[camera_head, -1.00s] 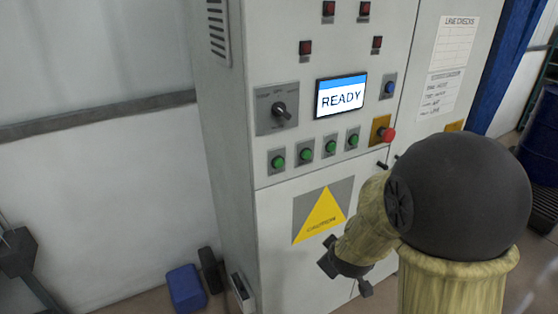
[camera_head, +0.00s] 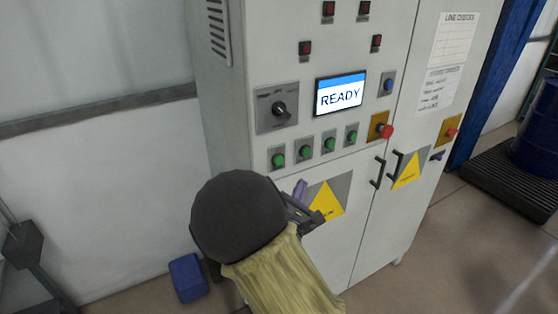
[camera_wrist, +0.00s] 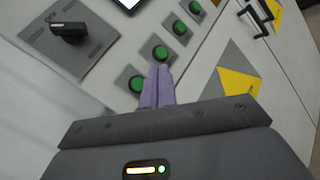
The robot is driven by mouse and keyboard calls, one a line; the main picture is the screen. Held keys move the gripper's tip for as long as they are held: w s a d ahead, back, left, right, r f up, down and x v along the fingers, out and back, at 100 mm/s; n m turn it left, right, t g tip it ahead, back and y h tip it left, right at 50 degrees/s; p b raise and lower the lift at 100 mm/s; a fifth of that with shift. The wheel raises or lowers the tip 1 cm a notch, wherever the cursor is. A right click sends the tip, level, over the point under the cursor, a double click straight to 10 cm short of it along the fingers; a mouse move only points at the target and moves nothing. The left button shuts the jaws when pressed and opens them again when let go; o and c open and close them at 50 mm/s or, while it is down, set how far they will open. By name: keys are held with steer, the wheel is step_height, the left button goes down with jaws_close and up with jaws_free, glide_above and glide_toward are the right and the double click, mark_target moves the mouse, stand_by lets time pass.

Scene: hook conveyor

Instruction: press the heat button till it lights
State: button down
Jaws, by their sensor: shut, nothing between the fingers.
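A row of green round buttons sits on the grey cabinet panel; labels are too small to read, so I cannot tell which is heat. From the left, they are the first (camera_head: 278,161), second (camera_head: 306,154), third (camera_head: 330,145) and fourth (camera_head: 352,137). None looks clearly lit. My gripper (camera_head: 301,188) is shut and empty, its purple fingertips just below the row. In the wrist view my gripper (camera_wrist: 158,70) overlaps the space between the first button (camera_wrist: 137,84) and the second button (camera_wrist: 159,53). Whether it touches the panel I cannot tell.
A screen (camera_head: 340,95) reads READY above the buttons. A dark rotary switch (camera_head: 279,108) is at its left, a blue button (camera_head: 389,86) and a red mushroom button (camera_head: 387,131) at its right. Door handles (camera_head: 379,172) stick out at lower right. A blue box (camera_head: 188,278) lies on the floor.

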mark_target(279, 160)
steer(key=w+a, duration=0.5)
steer(key=w, duration=0.2)
steer(key=shift+w+p, duration=0.2)
steer(key=shift+p, duration=0.1)
stand_by(0.5)
stand_by(1.7)
steer(key=shift+w+a+p, duration=0.2)
steer(key=shift+w+p, duration=0.15)
steer(key=shift+w, duration=0.05)
steer(key=shift+w+a, duration=0.25)
steer(key=shift+w, duration=0.05)
stand_by(0.8)
steer(key=shift+s+d+p, duration=0.4)
steer(key=shift+s+d, duration=0.1)
steer(key=shift+s, duration=0.2)
stand_by(0.3)
